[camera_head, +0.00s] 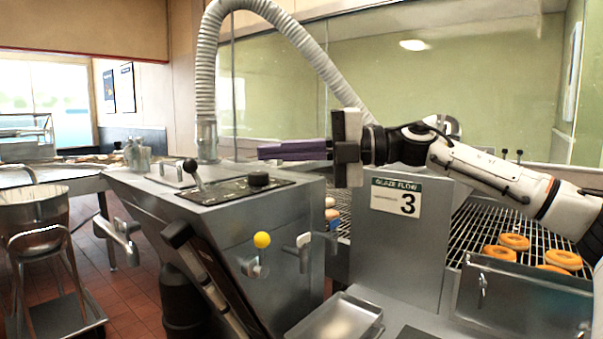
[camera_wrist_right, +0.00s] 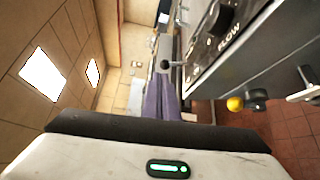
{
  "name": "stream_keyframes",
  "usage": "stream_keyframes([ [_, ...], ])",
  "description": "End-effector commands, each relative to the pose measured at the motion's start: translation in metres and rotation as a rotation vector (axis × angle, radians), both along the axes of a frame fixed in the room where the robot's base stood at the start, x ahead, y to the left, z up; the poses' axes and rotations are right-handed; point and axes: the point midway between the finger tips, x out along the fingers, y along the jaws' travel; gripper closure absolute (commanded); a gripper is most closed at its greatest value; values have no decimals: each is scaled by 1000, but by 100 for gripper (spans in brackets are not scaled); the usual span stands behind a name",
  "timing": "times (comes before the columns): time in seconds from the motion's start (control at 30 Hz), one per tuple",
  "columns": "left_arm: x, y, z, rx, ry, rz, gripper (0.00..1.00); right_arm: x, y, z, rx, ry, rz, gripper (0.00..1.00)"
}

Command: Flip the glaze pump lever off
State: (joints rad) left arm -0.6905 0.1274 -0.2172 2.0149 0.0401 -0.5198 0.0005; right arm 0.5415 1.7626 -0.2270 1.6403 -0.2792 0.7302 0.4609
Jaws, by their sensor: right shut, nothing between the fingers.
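The glaze pump lever (camera_head: 191,168) has a black ball on a metal shaft. It stands on the dark panel (camera_head: 228,191) on top of the steel cabinet, tilted to the left in the head view. My right gripper (camera_head: 259,152) has purple fingers, shut and empty. It points left, above the panel and to the right of the lever, apart from it. In the right wrist view the fingers (camera_wrist_right: 161,84) point up toward a black ball on a short shaft, which looks like the lever (camera_wrist_right: 164,64). My left gripper is not in view.
A black knob (camera_head: 258,179) sits on the panel, below my right fingers in the picture. A ribbed hose (camera_head: 207,75) rises behind the panel. A yellow ball handle (camera_head: 262,240) is on the cabinet front. The Glaze Flow sign (camera_head: 397,197) and a donut rack stand right.

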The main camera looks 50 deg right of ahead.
Motion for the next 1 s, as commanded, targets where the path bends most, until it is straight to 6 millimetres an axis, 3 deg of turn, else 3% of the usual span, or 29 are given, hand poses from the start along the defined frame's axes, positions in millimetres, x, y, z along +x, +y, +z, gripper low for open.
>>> stream_keyframes([
  [0.1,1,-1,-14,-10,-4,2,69,-16,-13,1,0,-5,-4,100],
  [0.3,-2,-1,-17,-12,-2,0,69,-31,-24,7,1,-1,-1,100],
  [1.0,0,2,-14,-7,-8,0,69,-33,-25,11,2,0,0,100],
])
